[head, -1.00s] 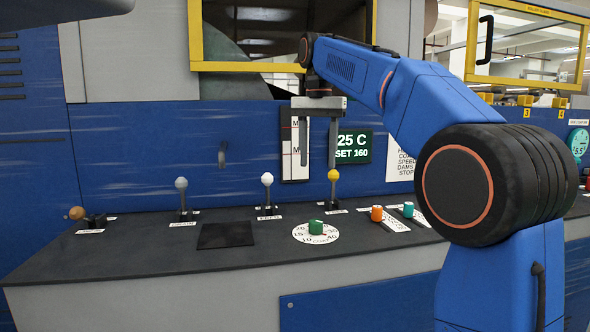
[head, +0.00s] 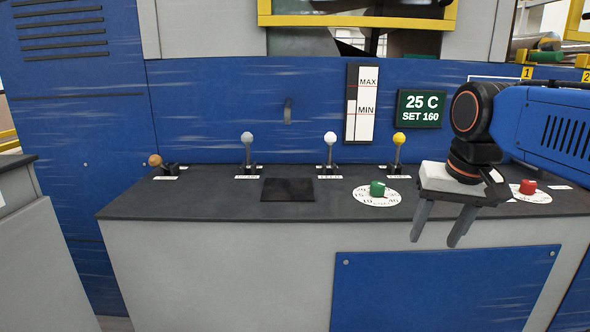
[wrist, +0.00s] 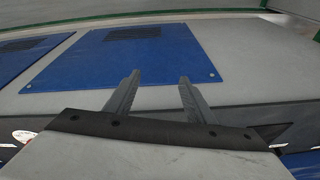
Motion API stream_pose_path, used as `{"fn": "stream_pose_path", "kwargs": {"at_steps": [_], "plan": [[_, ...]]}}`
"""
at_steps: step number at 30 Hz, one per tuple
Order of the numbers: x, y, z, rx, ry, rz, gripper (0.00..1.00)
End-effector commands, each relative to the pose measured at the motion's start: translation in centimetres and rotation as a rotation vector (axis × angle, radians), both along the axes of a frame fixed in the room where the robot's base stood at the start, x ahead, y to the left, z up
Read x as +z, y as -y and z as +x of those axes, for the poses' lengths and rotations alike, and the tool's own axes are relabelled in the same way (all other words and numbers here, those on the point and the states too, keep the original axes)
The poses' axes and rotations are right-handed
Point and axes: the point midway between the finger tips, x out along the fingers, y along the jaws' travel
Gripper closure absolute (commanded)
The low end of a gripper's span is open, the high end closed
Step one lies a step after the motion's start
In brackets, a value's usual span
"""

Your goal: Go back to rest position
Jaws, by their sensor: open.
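My gripper (head: 434,238) is open and empty at the right of the head view, its fingers pointing down in front of the console's front edge. My blue arm reaches in from the right edge. In the wrist view the two grey fingers (wrist: 152,92) stand apart with nothing between them. A blue panel (wrist: 125,55) on the grey front lies beyond them.
The dark console top (head: 230,200) holds a grey-knobbed lever (head: 247,138), a white-knobbed lever (head: 330,139), a yellow-knobbed lever (head: 399,139), a green dial (head: 378,188) and a red dial (head: 528,187). A grey cabinet (head: 40,250) stands at left.

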Motion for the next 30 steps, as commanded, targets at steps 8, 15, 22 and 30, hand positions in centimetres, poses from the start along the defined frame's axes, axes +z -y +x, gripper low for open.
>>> {"fn": "stream_pose_path", "kwargs": {"at_steps": [8,15,22,30], "plan": [[-9.3,1.0,-7.1,0.109,0.08,-0.041,0.51],[-15.3,1.4,-10.8,0.176,0.129,-0.073,0.51],[-16.8,1.4,-11.7,0.192,0.141,-0.081,0.51],[-16.8,1.4,-11.6,0.192,0.14,-0.08,0.51]]}}
